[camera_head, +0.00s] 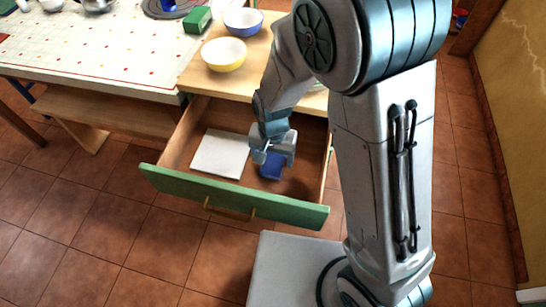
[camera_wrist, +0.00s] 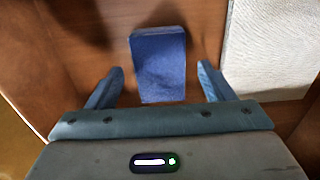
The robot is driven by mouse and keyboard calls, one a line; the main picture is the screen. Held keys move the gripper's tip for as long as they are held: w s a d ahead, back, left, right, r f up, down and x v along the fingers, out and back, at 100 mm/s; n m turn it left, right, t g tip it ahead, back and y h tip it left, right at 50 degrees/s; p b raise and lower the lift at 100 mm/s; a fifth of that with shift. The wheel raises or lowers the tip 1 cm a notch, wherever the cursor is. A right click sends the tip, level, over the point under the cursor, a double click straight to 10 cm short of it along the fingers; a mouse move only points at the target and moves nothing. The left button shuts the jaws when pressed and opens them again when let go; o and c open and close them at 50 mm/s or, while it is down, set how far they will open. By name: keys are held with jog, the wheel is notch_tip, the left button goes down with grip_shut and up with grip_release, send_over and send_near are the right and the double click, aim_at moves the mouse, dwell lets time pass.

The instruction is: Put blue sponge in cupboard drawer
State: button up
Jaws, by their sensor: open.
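The blue sponge (camera_head: 271,165) lies inside the open cupboard drawer (camera_head: 182,150), toward its right side. In the wrist view the blue sponge (camera_wrist: 159,65) sits on the brown drawer floor, centred between and slightly beyond the two fingertips. My gripper (camera_head: 272,155) points down into the drawer just over the sponge. In the wrist view my gripper (camera_wrist: 157,82) is open, with a gap between each finger and the sponge. Part of the sponge is hidden behind my gripper in the head view.
A white flat item (camera_head: 220,153) lies in the drawer left of the sponge. The green drawer front (camera_head: 235,197) stands out over the tiled floor. A yellow bowl (camera_head: 223,55), a blue bowl (camera_head: 243,21) and a green box (camera_head: 197,20) stand on the counter above.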

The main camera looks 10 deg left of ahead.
aim_at(273, 162)
notch_tip(273, 162, up, 11)
jog(key=p, duration=0.1)
jog(key=shift+f+p, duration=0.15)
jog(key=shift+p, duration=0.15)
jog(key=s+d+r, duration=0.2)
jog(key=d+r, duration=0.1)
jog(key=d, duration=0.4)
jog(key=s+d+r+t, duration=0.1)
jog(key=s+d+r, duration=0.2)
jog(key=d, duration=0.4)
jog(key=s+d+r+t, duration=0.1)
jog(key=d+r, duration=0.3)
jog(key=d, duration=0.4)
jog(key=shift+s+r+n, duration=0.25)
jog(key=shift+s+n, duration=0.15)
jog(key=shift+s, duration=0.3)
jog(key=shift+d, duration=0.1)
